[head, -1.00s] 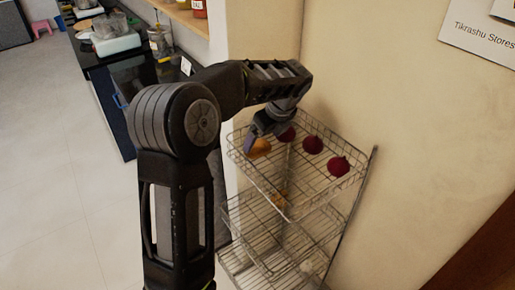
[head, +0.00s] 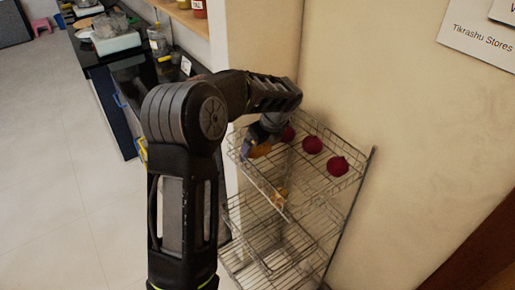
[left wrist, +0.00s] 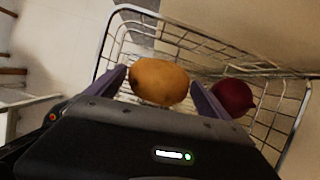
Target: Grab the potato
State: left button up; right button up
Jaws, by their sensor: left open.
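The potato (head: 260,150) is a yellow-brown oval thing on the left part of the rack's top basket. In the left wrist view the potato (left wrist: 160,81) lies between the two purple-grey fingers. My left gripper (head: 250,148) reaches down into the top basket from above. In the left wrist view the left gripper (left wrist: 160,90) is open, with one finger on each side of the potato. I cannot tell whether either finger touches it. Part of the potato is hidden behind the gripper in the head view. My right gripper is not in view.
Several dark red beets share the wire basket; one beet (left wrist: 232,97) lies close to the right finger. The rack (head: 345,215) has lower shelves, with a yellowish thing (head: 280,197) on the middle one. A wall (head: 400,110) stands behind, and a counter (head: 100,75) at left.

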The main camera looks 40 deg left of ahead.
pick_arm(q)
jog(key=shift+c, duration=0.4)
jog(key=c, duration=1.2)
jog(key=shift+r, duration=0.1)
notch_tip(320, 180, up, 10)
jog(key=shift+f+b, duration=0.1)
jog(key=shift+b, duration=0.25)
